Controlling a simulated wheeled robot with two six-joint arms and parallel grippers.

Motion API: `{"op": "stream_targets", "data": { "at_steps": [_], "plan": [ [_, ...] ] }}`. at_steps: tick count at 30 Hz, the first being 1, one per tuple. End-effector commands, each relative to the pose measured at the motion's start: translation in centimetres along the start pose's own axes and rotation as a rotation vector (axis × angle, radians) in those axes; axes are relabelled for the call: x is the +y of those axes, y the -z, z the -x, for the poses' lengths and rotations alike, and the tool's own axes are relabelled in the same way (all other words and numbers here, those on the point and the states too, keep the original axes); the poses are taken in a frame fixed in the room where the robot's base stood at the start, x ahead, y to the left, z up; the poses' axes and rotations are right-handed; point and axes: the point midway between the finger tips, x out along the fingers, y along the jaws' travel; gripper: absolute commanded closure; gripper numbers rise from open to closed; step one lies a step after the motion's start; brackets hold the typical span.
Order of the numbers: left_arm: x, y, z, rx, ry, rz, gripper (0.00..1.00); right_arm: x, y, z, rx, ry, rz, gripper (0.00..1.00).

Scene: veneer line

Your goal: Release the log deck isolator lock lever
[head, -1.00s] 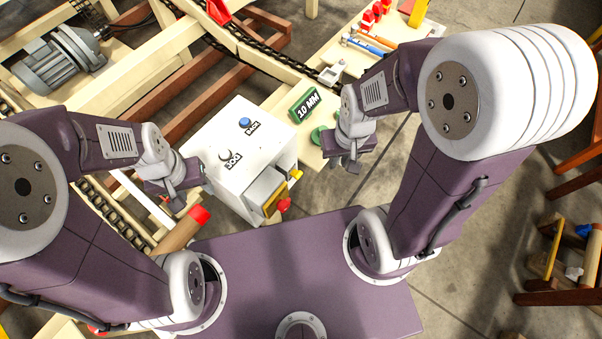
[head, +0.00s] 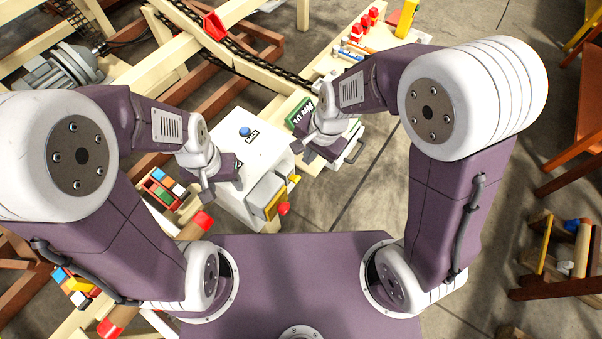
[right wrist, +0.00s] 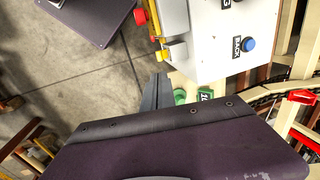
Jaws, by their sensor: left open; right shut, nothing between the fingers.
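A white control box (head: 250,165) stands ahead of my base, with a blue BACK button (head: 244,131) on top. On its right side is a grey housing with a yellow plate (head: 275,203), a red knob (head: 284,208) and a small yellow tab (head: 295,177). No lever label is readable. The right wrist view also shows the red knob (right wrist: 140,17) and yellow tab (right wrist: 176,50). My left gripper (head: 221,191) is open over the box's left part, hiding the other button. My right gripper (head: 303,151) is shut and empty beside the housing, apart from it.
A green 10 MM sign (head: 300,110) stands behind my right gripper, partly hidden. A frame with a chain (head: 215,50) runs behind the box. A tray of coloured blocks (head: 163,190) lies left. Open floor (head: 350,205) lies right of the box; wooden furniture (head: 570,150) stands far right.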

Motion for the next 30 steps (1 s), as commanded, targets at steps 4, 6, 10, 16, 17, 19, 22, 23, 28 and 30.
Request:
{"op": "stream_targets", "data": {
  "at_steps": [4,6,10,16,17,19,22,23,28,30],
  "plan": [
    [0.0,0.0,-0.1,0.000,0.000,0.000,0.47,0.1,0.0,-0.4,-0.001,-0.001,0.000,1.00],
    [0.0,0.0,-0.4,0.000,0.000,0.000,0.47,0.1,0.0,-1.2,-0.003,-0.003,-0.001,1.00],
    [0.0,-0.1,-1.1,0.000,0.000,0.000,0.47,0.2,0.0,-3.8,-0.003,-0.005,-0.002,1.00],
    [-0.1,-0.3,-2.6,0.000,0.000,0.000,0.47,0.2,0.0,-8.3,-0.001,-0.004,-0.001,1.00],
    [-0.1,-0.3,-2.9,0.000,0.000,0.000,0.47,0.2,0.0,-9.1,-0.002,-0.004,-0.001,1.00],
    [-0.1,-0.4,-3.4,0.000,0.000,0.000,0.47,0.2,0.0,-10.5,-0.001,-0.003,-0.001,1.00],
    [-0.1,-0.4,-4.1,0.000,0.000,0.000,0.47,0.2,0.0,-12.1,0.000,-0.002,-0.001,1.00],
    [-0.1,-0.4,-4.2,0.000,0.000,0.000,0.47,0.2,0.0,-12.5,0.000,-0.002,0.000,1.00],
    [-0.1,-0.5,-4.7,0.000,0.000,0.000,0.47,0.1,0.1,-13.9,0.001,-0.001,0.000,1.00],
    [-0.1,-0.5,-4.8,0.000,0.000,0.000,0.47,0.1,0.1,-14.0,0.001,0.000,-0.001,1.00]
  ]
}}
